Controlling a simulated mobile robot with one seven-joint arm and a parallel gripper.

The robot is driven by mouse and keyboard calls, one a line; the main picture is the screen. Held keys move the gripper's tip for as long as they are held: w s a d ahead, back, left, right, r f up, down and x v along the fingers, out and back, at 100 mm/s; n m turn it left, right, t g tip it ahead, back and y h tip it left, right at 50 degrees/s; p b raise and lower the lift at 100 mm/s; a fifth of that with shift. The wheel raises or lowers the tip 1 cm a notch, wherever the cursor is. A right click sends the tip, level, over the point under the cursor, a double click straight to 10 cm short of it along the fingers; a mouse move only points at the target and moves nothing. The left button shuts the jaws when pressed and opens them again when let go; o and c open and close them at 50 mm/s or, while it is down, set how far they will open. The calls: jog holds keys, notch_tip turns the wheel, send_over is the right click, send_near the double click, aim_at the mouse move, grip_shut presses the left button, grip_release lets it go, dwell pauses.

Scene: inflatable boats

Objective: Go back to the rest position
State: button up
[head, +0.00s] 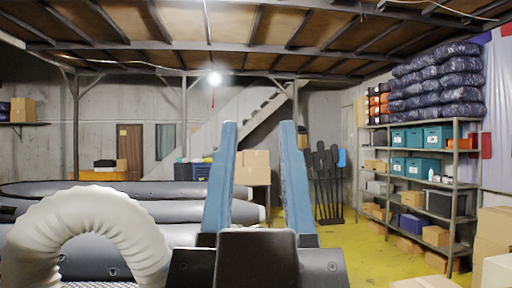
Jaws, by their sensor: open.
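My gripper (260,125) is in the middle of the head view, raised and seen from behind. Its two blue fingers stand upright and well apart. The space between them is empty, and only the room behind shows through it. The fingers touch nothing that I can see. The dark body of the gripper fills the bottom middle of the view.
Grey inflatable boats (150,190) lie at the left, partly hidden. A metal shelf (455,195) with teal bins and boxes stands at the right. Cardboard boxes (493,240) stand front right. Yellow floor (350,255) is clear right of centre.

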jog(key=shift+s+a+r+t, duration=0.15)
jog(key=shift+s+r+t, duration=0.15)
jog(key=shift+s, duration=0.05)
